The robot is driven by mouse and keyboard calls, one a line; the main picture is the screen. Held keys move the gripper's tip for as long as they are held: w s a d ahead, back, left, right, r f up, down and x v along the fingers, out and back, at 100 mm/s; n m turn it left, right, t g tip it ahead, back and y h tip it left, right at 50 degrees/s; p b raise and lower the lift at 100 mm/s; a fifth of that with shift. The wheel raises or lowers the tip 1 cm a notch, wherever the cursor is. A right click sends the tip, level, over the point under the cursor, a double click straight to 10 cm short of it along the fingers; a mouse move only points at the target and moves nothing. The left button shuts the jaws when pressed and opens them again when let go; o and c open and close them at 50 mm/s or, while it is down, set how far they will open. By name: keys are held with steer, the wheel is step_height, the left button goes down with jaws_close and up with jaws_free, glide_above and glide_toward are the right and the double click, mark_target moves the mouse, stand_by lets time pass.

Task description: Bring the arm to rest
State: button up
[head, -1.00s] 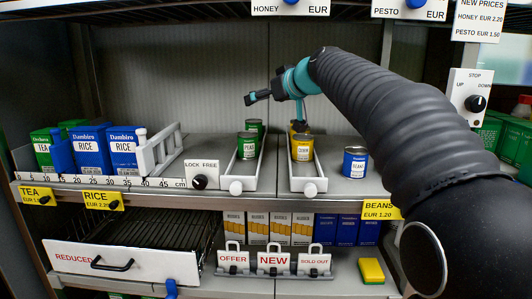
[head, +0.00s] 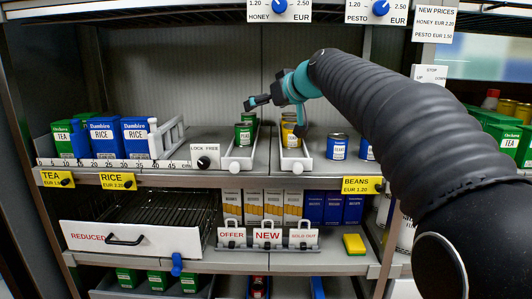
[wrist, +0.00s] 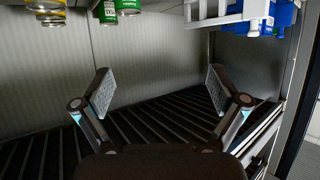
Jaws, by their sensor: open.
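My gripper (head: 277,114) is at the end of my dark arm, which reaches in from the right in the head view. It is open, with nothing between its fingers. It appears in front of the back panel, above the can lanes; its exact depth is unclear. In the wrist view its two fingers (wrist: 160,90) stand wide apart, with dark slats and a grey panel beyond them.
Green pea cans (head: 243,134) and yellow cans (head: 290,133) stand in two white lanes below the gripper. A blue can (head: 337,147) is right of them. Rice boxes (head: 137,137) stand left. A yellow sponge (head: 354,243) lies on the lower shelf.

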steer(key=s+d+f+m+g+h, duration=0.1)
steer(key=s+d+f, duration=0.4)
steer(key=s+f, duration=0.5)
steer(key=s+d+f+m+g+h, duration=0.2)
steer(key=s+f, duration=0.7)
steer(key=s, duration=0.7)
steer(key=s+d+f+m+g+h, duration=0.2)
steer(key=s+d+f, duration=0.6)
steer(key=s, duration=0.5)
step_height(320, 180, down, 3)
steer(key=shift+s+d+r+m+h+p, duration=0.2)
steer(key=shift+d+m+h+p, duration=0.1)
steer(key=shift+m+h, duration=0.75)
